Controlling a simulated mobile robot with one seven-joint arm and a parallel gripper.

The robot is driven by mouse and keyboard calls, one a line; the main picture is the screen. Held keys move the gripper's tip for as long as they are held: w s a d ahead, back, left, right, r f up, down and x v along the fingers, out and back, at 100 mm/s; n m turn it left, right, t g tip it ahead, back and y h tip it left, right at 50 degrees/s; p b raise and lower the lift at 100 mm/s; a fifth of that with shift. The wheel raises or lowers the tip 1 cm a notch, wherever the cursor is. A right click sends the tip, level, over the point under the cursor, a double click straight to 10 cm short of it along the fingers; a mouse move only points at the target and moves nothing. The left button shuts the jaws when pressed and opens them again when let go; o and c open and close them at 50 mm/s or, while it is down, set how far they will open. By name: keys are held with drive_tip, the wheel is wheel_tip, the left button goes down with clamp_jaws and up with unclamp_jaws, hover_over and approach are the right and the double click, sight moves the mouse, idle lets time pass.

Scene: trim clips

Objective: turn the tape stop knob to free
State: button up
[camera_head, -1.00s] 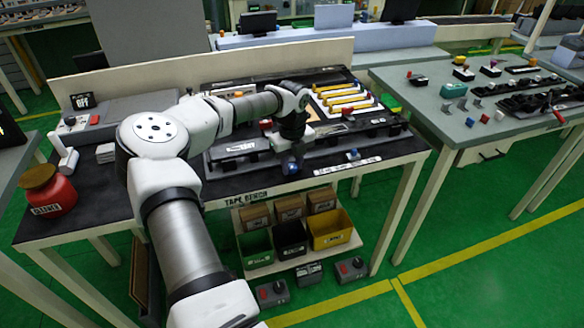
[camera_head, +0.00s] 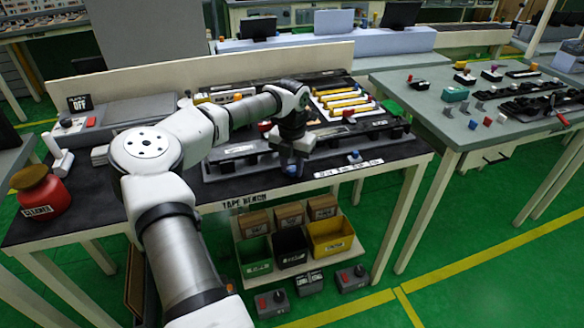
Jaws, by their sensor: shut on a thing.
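My gripper (camera_head: 291,166) points down at the front edge of the black tape bench (camera_head: 230,192), near the middle. It is shut on a small blue knob (camera_head: 291,171), which mostly hides behind the fingers. The knob's pointer and any markings are too small or hidden, so I cannot tell which way it is turned. A second small blue knob (camera_head: 354,156) stands to the right, apart from my gripper. A white label strip (camera_head: 347,168) runs along the bench edge beside it; its words are not readable.
A dark fixture rail (camera_head: 235,151) lies behind my gripper, with yellow-edged strips (camera_head: 345,102) further back. A red jar (camera_head: 42,192) stands at the left end. A grey table (camera_head: 455,118) with small parts is at the right. Bins (camera_head: 330,237) sit below.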

sight(292, 168)
drive_tip(key=m, duration=0.4)
drive_tip(key=shift+m+b, duration=0.3)
drive_tip(key=m, duration=0.4)
drive_tip(key=shift+m, duration=0.3)
drive_tip(key=m, duration=0.4)
drive_tip(key=shift+m+b, duration=0.3)
drive_tip(key=shift+r+m, duration=0.1)
drive_tip(key=shift+m, duration=2.1)
drive_tip(key=o, duration=0.7)
wheel_tip(292, 168, up, 14)
drive_tip(key=b, duration=0.2)
